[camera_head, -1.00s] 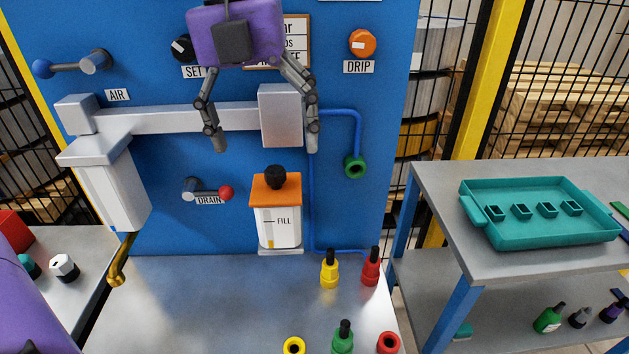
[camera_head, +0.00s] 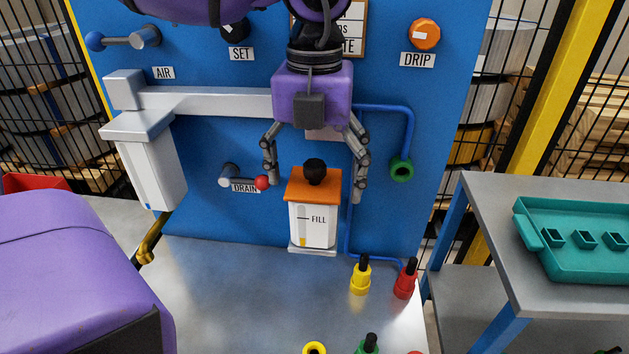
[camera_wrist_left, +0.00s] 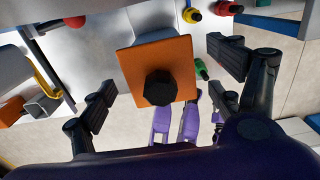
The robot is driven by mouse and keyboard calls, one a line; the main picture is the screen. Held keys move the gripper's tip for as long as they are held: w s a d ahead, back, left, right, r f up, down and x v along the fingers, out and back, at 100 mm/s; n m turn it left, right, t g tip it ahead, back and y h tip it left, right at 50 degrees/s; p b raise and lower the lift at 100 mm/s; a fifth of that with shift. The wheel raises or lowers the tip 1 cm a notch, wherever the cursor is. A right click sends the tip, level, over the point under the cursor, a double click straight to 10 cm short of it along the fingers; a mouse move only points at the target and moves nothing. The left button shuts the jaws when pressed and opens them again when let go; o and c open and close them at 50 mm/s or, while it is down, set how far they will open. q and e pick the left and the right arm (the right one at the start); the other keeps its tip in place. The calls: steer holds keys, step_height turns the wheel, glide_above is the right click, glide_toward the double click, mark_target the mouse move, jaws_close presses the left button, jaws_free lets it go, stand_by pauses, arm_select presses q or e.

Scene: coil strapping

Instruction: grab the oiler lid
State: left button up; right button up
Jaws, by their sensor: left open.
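The oiler lid (camera_head: 300,184) is an orange square cap with a black round knob (camera_head: 314,171). It sits on the white oiler body (camera_head: 313,224) marked FILL, against the blue panel. The lid also shows in the left wrist view (camera_wrist_left: 143,57), with its dark knob (camera_wrist_left: 160,87) toward me. My left gripper (camera_head: 314,192) is open, its fingers pointing down on either side of the lid, apart from it. In the left wrist view its fingers (camera_wrist_left: 165,85) are spread wide with the lid between them. My right gripper is not in view.
Behind are a red-tipped DRAIN lever (camera_head: 246,183) and a blue pipe with a green ring (camera_head: 401,169). Yellow (camera_head: 361,277) and red (camera_head: 406,279) bottles stand at the right of the metal bench (camera_head: 240,300). A teal tray (camera_head: 590,272) lies on the right-hand table.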

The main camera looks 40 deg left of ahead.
arm_select(q)
steer(key=c, duration=1.3)
steer(key=shift+o, duration=0.2)
steer(key=shift+r, duration=0.1)
